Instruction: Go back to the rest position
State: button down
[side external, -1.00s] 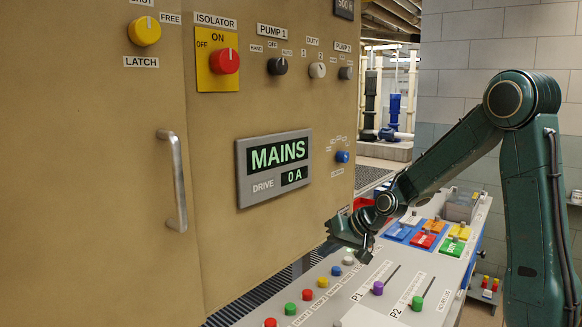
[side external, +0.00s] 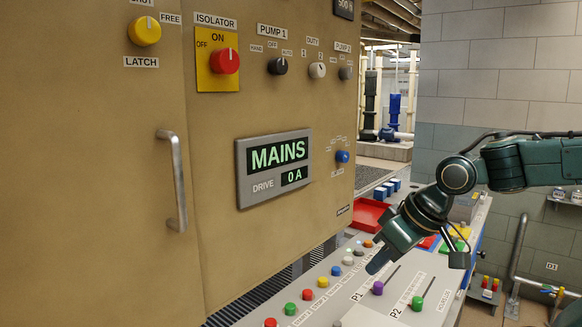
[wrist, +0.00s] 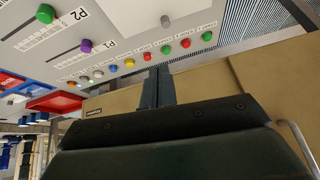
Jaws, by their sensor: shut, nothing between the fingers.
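My gripper (side external: 381,262) hangs over the console, its jaws together and empty, pointing down and left toward the panel in the side view. In the wrist view my gripper (wrist: 158,88) reaches out ahead of the dark wrist housing, near the row of coloured buttons. It holds nothing. I cannot tell from the side view how far it is above the console (side external: 345,300). My arm comes in from the right, bent at the elbow.
The tan cabinet (side external: 90,200) with a door handle (side external: 178,185) and a MAINS display (side external: 274,167) stands at left. The console carries several coloured buttons, a purple slider knob (side external: 377,288) and a green slider knob (side external: 417,303). A red tray (side external: 369,214) lies behind my gripper.

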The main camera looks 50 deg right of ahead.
jog(key=s+n, duration=0.1)
jog(key=s, duration=0.6)
jog(key=shift+a+r+g, duration=0.2)
jog(key=shift+a+g, duration=0.1)
jog(key=shift+a, duration=0.15)
dwell(0.6)
jog(key=c, duration=1.6)
grip_release()
jog(key=shift+w, duration=0.1)
jog(key=o, duration=0.8)
jog(key=shift+w+d+r, duration=0.15)
jog(key=shift+w+r, duration=0.25)
jog(key=shift+w, duration=0.05)
jog(key=o, duration=0.8)
jog(key=w+d+r+g, duration=0.1)
jog(key=w+d+r, duration=0.1)
jog(key=w, duration=0.3)
jog(key=shift+r+h, duration=0.3)
jog(key=shift+r, duration=0.2)
jog(key=w+d+f+g, duration=0.1)
jog(key=w+d+g, duration=0.1)
jog(key=w+d, duration=0.7)
jog(key=w+d+f+g, duration=0.2)
jog(key=w+d, duration=0.7)
jog(key=w, duration=0.3)
jog(key=shift+d+f+g, duration=0.15)
jog(key=shift+f+g, duration=0.1)
jog(key=shift+g, duration=0.15)
